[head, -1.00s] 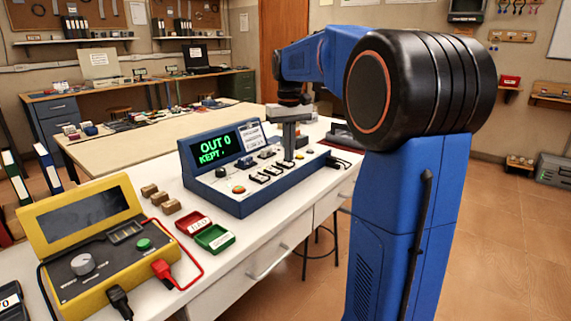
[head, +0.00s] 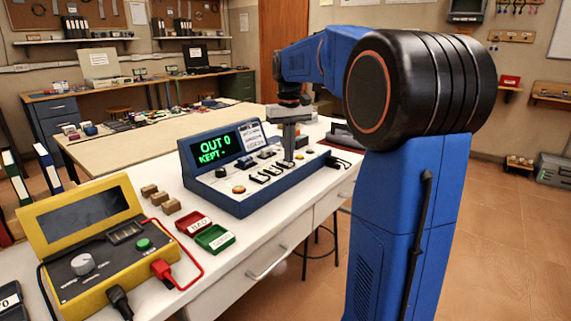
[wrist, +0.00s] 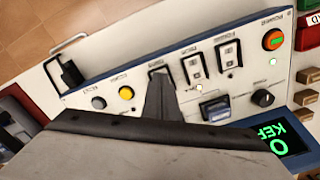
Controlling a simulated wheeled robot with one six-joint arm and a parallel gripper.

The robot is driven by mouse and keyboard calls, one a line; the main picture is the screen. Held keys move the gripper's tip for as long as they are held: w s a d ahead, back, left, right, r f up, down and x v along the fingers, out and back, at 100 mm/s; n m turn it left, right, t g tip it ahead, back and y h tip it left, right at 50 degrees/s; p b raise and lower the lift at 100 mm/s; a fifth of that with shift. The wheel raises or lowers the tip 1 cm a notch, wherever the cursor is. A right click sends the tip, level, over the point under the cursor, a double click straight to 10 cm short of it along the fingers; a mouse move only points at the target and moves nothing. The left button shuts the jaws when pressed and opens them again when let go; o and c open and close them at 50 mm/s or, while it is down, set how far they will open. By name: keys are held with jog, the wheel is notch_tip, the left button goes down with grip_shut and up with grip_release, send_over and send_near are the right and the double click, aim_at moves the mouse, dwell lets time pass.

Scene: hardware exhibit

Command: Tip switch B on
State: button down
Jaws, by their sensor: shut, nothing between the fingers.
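The blue console (head: 230,200) stands on the white bench, and its screen (head: 217,148) reads "OUT 0" and "KEPT -". Its sloping panel has a row of rocker switches. A third rocker (wrist: 158,71) is partly hidden by my fingers. The small labels are too hard to read to tell which is switch B. My gripper (wrist: 159,80) is shut and empty, pointing down at the third rocker; I cannot tell whether it touches. In the head view, my gripper (head: 289,157) is over the panel's right part.
The panel also has an orange power button (wrist: 273,39), a yellow button (wrist: 126,92), a dark button (wrist: 98,102), a black knob (wrist: 262,98) and a larger dark switch (wrist: 215,109). A yellow tester (head: 95,245), red tray (head: 193,222) and green tray (head: 215,238) stand left.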

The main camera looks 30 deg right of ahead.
aim_at(289, 164)
jog(key=shift+f, duration=0.6)
dwell(0.3)
notch_tip(289, 164, up, 7)
dwell(1.0)
dwell(0.4)
jog(key=s+a+f+n+t, duration=0.1)
jog(key=s+a+f, duration=0.35)
jog(key=s, duration=0.35)
jog(key=s+a+f+t, duration=0.1)
jog(key=s+a+f, duration=0.2)
jog(key=s+a, duration=0.4)
jog(key=s+a+f+n+t, duration=0.1)
jog(key=s+a+f, duration=0.3)
jog(key=s+f, duration=0.9)
jog(key=shift+s+a+t, duration=0.15)
jog(key=shift+s+t, duration=0.75)
jog(key=shift+s, duration=0.2)
